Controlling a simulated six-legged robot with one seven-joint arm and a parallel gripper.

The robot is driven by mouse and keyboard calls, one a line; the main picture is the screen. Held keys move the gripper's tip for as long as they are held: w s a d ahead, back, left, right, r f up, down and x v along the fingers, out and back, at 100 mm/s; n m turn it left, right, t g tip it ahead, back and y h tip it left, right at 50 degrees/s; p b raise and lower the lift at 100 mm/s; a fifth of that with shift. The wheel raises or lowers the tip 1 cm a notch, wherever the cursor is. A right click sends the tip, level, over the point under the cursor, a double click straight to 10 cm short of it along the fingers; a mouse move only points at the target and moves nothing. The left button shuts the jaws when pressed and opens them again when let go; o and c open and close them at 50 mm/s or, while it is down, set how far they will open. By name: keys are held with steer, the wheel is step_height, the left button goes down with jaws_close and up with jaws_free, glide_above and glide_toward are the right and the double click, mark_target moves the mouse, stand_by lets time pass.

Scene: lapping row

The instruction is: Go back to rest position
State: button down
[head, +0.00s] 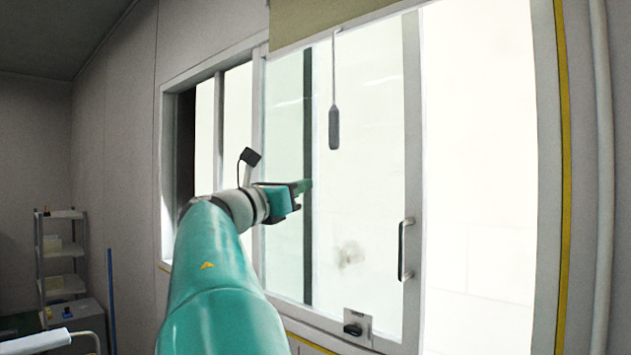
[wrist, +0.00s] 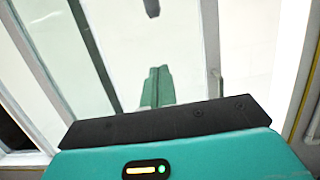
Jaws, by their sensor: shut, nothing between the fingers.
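My gripper (head: 304,186) is at the end of my teal arm, raised in front of the sliding glass window (head: 368,258) in the head view. Its green fingers are closed together with nothing between them. In the wrist view the gripper (wrist: 159,72) points at the bright glass, its two fingers side by side. I cannot tell how far the fingertips are from the pane.
A dark pull weight (head: 334,128) hangs from the blind (head: 320,18) to the right of my gripper. The window has a handle (head: 402,250) and a latch (head: 354,328). A shelf rack (head: 62,250) and a blue pole (head: 111,300) stand at the left.

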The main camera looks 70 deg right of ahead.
steer(key=shift+w+a+f, duration=0.2)
steer(key=shift+w+a, duration=0.1)
steer(key=shift+a, duration=0.15)
steer(key=shift+w, duration=0.1)
steer(key=w+a+f+m+t+y, duration=0.3)
steer(key=w+a+f+t+y, duration=0.25)
steer(key=a+f, duration=0.6)
steer(key=w+a+f+m+t+y, duration=0.35)
steer(key=w+a+f+t, duration=0.45)
steer(key=f, duration=0.7)
steer(key=s+a+f+m+y, duration=0.1)
steer(key=a+f+m+y, duration=0.1)
steer(key=a+f, duration=0.4)
steer(key=s+a+f+m+y, duration=0.2)
steer(key=a+f+y, duration=0.2)
steer(key=a, duration=0.9)
steer(key=s+a+f+m+y, duration=0.1)
steer(key=a+f+m+y, duration=0.2)
steer(key=a+f, duration=0.5)
steer(key=shift+s+a+y, duration=0.35)
steer(key=shift+a+y, duration=0.25)
steer(key=shift+a, duration=0.15)
steer(key=shift+d, duration=0.2)
